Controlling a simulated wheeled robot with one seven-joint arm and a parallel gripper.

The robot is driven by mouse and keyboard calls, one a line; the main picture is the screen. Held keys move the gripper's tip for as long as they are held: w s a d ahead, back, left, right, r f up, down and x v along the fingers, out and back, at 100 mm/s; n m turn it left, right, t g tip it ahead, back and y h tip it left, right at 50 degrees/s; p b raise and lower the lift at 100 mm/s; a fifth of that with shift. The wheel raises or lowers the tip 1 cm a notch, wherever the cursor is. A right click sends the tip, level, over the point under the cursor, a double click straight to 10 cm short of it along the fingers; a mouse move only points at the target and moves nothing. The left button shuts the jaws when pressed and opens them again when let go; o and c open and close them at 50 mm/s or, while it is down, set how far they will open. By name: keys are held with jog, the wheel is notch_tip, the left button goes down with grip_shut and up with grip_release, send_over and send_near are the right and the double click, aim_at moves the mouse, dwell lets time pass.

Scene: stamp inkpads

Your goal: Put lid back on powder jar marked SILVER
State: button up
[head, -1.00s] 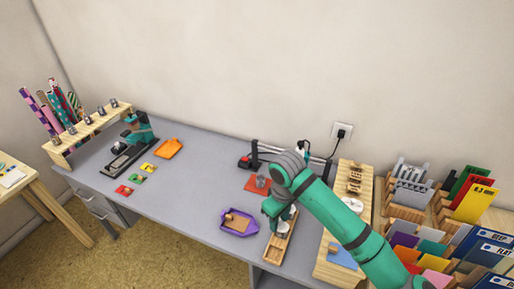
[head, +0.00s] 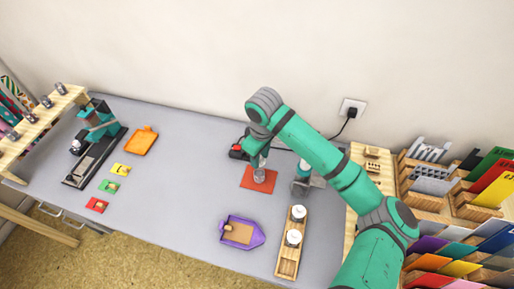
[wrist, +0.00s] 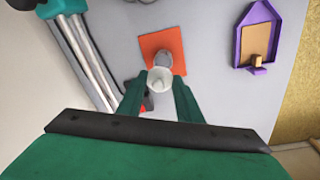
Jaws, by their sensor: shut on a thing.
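My gripper (head: 258,157) points down above the red-orange mat (head: 247,183). In the wrist view, its green fingers (wrist: 158,92) are closed on a small pale round piece, the lid (wrist: 159,76), with a hollow-looking face toward the camera. A greyish jar (head: 259,175) stands on the mat below the gripper. In the wrist view the jar (wrist: 166,58) shows just beyond the lid, partly hidden by it. I cannot tell whether lid and jar touch. No SILVER marking is readable.
A wooden tray (head: 286,268) with white-topped jars (head: 293,237) lies front right of the mat. A purple tray (head: 258,238) is left of it. A device with rails (wrist: 78,55) stands behind the mat. Open desk lies left of the mat.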

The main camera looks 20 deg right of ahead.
aim_at(260, 172)
jog(key=shift+f, duration=3.05)
jog(key=shift+s, duration=0.1)
jog(key=shift+f, duration=0.2)
dwell(0.3)
jog(key=o, duration=1.6)
jog(key=shift+c, duration=0.2)
jog(key=shift+r, duration=0.1)
jog(key=shift+r, duration=3.4)
